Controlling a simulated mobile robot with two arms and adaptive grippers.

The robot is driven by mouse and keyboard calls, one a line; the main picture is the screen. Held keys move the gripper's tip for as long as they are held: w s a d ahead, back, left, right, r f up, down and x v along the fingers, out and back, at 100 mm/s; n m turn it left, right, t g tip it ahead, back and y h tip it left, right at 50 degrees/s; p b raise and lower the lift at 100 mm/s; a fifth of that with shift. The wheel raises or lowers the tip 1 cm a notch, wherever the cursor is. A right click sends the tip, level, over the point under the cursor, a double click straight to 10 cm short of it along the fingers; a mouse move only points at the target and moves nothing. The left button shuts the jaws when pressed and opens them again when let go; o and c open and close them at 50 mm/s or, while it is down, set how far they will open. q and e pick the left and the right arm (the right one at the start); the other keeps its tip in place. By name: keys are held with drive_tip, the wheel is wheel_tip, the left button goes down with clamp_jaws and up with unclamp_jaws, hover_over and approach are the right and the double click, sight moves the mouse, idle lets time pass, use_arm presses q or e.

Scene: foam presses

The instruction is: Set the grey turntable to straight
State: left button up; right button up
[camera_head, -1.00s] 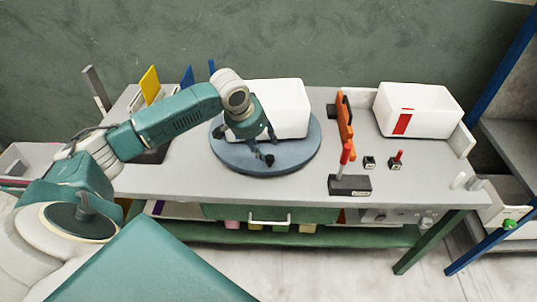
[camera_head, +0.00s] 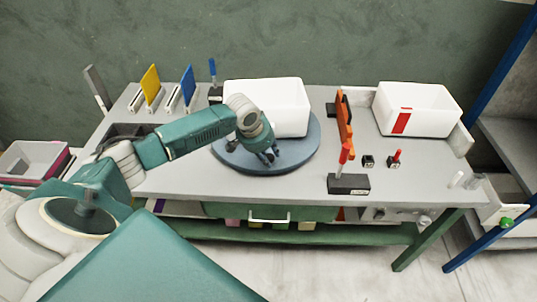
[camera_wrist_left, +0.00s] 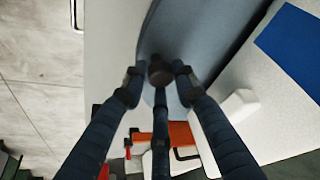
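The grey turntable (camera_head: 300,158) is a round blue-grey disc on the workbench, with a white box (camera_head: 284,112) standing on it. My left gripper (camera_head: 268,156) is over the disc's front part, in front of the box. The left wrist view shows a dark round knob (camera_wrist_left: 160,72) on the turntable (camera_wrist_left: 200,35), between the fingertips of my left gripper (camera_wrist_left: 158,78). The fingers are spread, with narrow gaps visible beside the knob. In the head view my gripper hides the knob. The box in the left wrist view (camera_wrist_left: 262,75) carries a blue patch. My right gripper is not in view.
Right of the turntable are an orange upright part (camera_head: 344,125), a dark block with a red lever (camera_head: 349,184) and small switches (camera_head: 394,159). A white bin with a red mark (camera_head: 430,112) stands at the back right. Yellow (camera_head: 150,84) and blue (camera_head: 188,86) panels stand at the back left.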

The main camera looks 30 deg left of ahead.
use_arm(q)
drive_tip(key=shift+w+a+r, duration=0.1)
clamp_jaws()
drive_tip(key=shift+s+a+r+m+h+p, duration=0.1)
drive_tip(key=shift+s+a+m+h+p, duration=0.1)
drive_tip(key=shift+s+a+m, duration=0.3)
drive_tip(key=shift+s+a+m+h+p, duration=0.1)
drive_tip(key=shift+s+a+m+p, duration=0.15)
drive_tip(key=shift+a, duration=0.45)
drive_tip(key=shift+w, duration=0.1)
drive_tip(key=o, duration=0.8)
unclamp_jaws()
drive_tip(key=shift+o, duration=0.6)
drive_tip(key=shift+d, duration=0.1)
drive_tip(key=v, duration=1.1)
drive_tip(key=shift+r, duration=0.35)
